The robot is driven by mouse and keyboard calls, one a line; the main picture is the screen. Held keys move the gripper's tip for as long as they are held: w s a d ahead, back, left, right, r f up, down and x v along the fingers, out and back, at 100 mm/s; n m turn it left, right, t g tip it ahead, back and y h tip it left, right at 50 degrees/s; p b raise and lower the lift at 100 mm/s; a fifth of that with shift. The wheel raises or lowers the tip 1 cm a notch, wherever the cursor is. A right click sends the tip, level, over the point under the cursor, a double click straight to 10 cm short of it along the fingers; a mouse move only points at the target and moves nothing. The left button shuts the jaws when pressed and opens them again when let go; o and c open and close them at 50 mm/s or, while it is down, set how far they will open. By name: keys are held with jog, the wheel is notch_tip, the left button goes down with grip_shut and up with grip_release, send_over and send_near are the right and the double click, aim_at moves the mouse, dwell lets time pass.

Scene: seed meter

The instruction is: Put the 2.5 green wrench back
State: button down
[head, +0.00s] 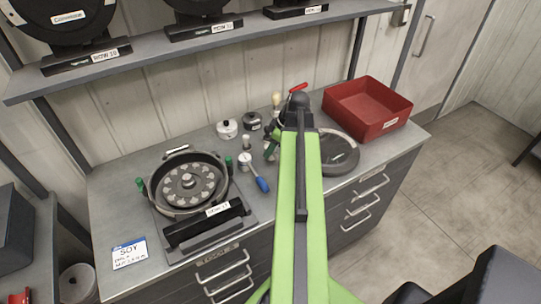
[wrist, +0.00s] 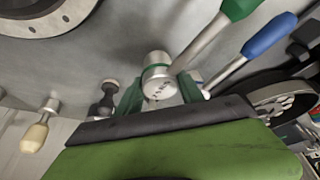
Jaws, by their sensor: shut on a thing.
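In the wrist view my gripper (wrist: 160,94) is shut, with its dark green fingers on either side of a silver cylindrical head with a green band. This looks like the head of the green wrench (wrist: 157,74). Its green handle (wrist: 238,8) and silver shaft slope away to the upper right. The marking on the head is too blurred to read. A blue-handled wrench (wrist: 268,36) lies beside it, apart from the green handle; it also shows on the bench in the head view (head: 262,184). My arm hides most of the gripper in the head view.
On the bench (head: 115,200) stand a seed meter (head: 187,182), small pots (head: 227,129), a dark disc (head: 340,153) and a red tray (head: 367,107). Red and cream handles (head: 276,98) stand near my gripper. A shelf (head: 150,65) runs above. A SOY card (head: 129,253) lies front left.

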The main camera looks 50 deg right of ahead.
notch_tip(320, 180, down, 3)
jog(key=shift+r+b, duration=0.2)
jog(key=shift+b, duration=0.4)
jog(key=shift+r, duration=0.2)
jog(key=shift+f, duration=0.1)
jog(key=c, duration=0.7)
grip_release()
jog(key=p+v, duration=1.1)
jog(key=v, duration=0.1)
jog(key=shift+s, duration=0.1)
